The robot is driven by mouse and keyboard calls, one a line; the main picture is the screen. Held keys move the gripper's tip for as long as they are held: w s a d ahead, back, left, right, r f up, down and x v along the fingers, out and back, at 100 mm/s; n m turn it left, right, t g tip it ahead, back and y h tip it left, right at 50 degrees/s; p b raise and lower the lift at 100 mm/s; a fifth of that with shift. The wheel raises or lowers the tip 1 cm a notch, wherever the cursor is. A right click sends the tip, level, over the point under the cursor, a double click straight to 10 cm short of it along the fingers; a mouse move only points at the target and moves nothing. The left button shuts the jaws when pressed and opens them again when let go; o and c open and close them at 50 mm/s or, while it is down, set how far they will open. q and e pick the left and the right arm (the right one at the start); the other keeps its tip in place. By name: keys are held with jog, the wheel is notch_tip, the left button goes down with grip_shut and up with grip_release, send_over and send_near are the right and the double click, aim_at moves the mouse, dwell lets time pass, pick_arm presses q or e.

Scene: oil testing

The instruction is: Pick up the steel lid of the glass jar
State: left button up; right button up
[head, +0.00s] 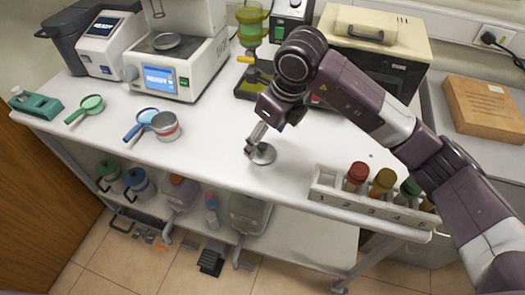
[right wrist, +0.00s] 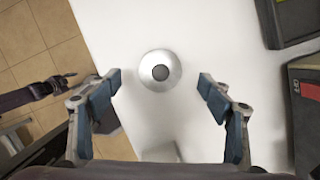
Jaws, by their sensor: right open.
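The round steel lid (head: 264,153) with a dark knob is near the front middle of the white table. In the right wrist view the lid (right wrist: 148,79) is seen from above, ahead of and between the fingertips. I cannot make out the glass jar itself, nor whether it is under the lid. My right gripper (head: 251,149) is open and empty, just above and beside the lid; it also shows in the right wrist view (right wrist: 161,80). What seems to be my left gripper (right wrist: 62,82) is small at the left edge of that view, its opening unclear.
A white numbered rack (head: 330,180) with several capped bottles stands at the table's front right. Instruments, including a white machine (head: 185,65), line the back. The tabletop around the lid is clear.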

aim_at(263, 145)
jog(key=shift+p+x, duration=0.7)
jog(key=shift+x, duration=1.6)
jog(key=c, duration=1.3)
